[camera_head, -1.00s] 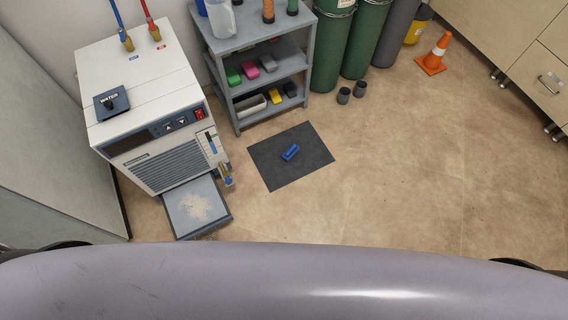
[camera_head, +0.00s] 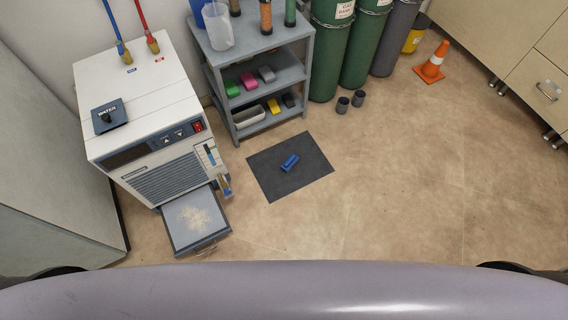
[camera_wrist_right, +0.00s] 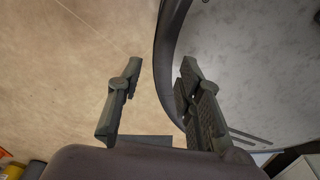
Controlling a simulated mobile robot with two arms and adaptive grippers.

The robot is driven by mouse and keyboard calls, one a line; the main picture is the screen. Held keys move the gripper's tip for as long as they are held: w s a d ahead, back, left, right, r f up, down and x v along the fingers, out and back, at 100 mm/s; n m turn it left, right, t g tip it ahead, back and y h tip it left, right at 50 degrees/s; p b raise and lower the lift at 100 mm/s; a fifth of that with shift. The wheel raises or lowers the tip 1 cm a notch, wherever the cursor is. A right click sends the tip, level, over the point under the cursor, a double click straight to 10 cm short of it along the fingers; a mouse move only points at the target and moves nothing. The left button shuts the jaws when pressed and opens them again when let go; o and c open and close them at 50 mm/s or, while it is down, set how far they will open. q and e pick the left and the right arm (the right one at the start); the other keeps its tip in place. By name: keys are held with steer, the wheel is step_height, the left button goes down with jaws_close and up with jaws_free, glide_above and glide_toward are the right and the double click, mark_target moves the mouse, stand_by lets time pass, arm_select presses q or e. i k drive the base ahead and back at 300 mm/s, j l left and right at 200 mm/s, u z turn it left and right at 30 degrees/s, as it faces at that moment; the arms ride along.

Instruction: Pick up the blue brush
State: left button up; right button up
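The blue brush (camera_head: 290,162) lies on a dark grey mat (camera_head: 262,180) on the floor, in the middle of the head view. My right gripper (camera_wrist_right: 160,75) shows in the right wrist view with its two fingers apart and nothing between them. Bare floor and a curved black edge lie beyond the fingers. The brush is not visible in the right wrist view. Neither gripper shows in the head view, so I see neither one near the brush.
A white chiller unit (camera_head: 150,120) stands left of the mat, with a pulled-out tray (camera_head: 210,238) holding pale debris. A grey shelf (camera_head: 262,85), green gas cylinders (camera_head: 328,50), two dark cups (camera_head: 342,105) and an orange cone (camera_head: 432,65) stand behind. Floor right of the mat is clear.

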mark_target(292, 159)
steer(key=i+l+u, duration=0.15)
steer(key=u, duration=0.25)
steer(key=i+l+u, duration=0.1)
steer(key=u, duration=0.3)
steer(key=l+u, duration=0.35)
steer(key=i+j, duration=0.05)
